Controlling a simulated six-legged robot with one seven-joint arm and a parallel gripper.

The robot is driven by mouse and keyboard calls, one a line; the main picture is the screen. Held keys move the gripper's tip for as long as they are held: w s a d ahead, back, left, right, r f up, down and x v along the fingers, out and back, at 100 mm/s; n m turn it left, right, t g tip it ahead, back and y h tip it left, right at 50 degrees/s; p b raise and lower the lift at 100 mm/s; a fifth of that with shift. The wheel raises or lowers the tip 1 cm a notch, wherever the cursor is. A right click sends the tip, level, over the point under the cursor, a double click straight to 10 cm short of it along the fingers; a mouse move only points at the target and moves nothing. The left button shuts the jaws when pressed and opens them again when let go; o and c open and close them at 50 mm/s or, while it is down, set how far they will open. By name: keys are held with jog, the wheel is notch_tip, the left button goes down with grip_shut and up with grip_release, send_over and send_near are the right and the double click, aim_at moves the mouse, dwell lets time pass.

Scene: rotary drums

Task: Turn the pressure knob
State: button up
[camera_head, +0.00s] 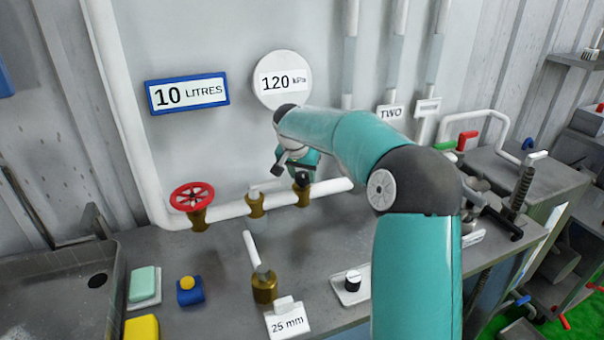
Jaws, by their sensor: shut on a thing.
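My gripper (302,178) points down at the white pipe, over the right brass fitting (302,196). It is shut on the knob at the top of that fitting, and the jaws and wrist hide most of this knob. The round white gauge (284,80) reading "120 kPa" is on the wall above, with my arm partly in front of its lower edge. Another brass fitting (256,206) with a pale top stands on the same pipe to the left of my gripper.
A red handwheel (192,196) is on the pipe's left end. A blue-framed "10 LITRES" sign (187,93) hangs on the wall. On the bench are a brass valve with a white lever (264,284), a "25 mm" card (287,320) and a black knob (353,279).

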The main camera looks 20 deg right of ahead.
jog(key=n, duration=0.2)
jog(key=n+t+y, duration=0.1)
jog(key=n, duration=0.1)
jog(key=n+y, duration=0.1)
jog(key=n, duration=0.2)
jog(key=shift+d, duration=0.3)
jog(key=n+y, duration=0.1)
jog(key=n, duration=0.2)
jog(key=n+y, duration=0.2)
jog(key=n, duration=0.1)
jog(key=shift+d, duration=0.1)
jog(key=n+y, duration=0.1)
jog(key=n, duration=0.2)
jog(key=n+g, duration=0.1)
jog(key=n, duration=0.2)
jog(key=shift+w+d+n+g+y, duration=0.1)
jog(key=shift+w+n+g+y, duration=0.05)
jog(key=shift+n+g+y, duration=0.2)
jog(key=n+g, duration=0.1)
jog(key=n, duration=0.2)
jog(key=n+g, duration=0.1)
jog(key=n, duration=0.2)
jog(key=shift+w+n+y, duration=0.1)
jog(key=shift+n+y, duration=0.15)
jog(key=shift+y, duration=0.1)
jog(key=shift+g, duration=0.25)
jog(key=o, duration=1)
jog(key=v, duration=0.7)
jog(key=shift+d+r, duration=0.2)
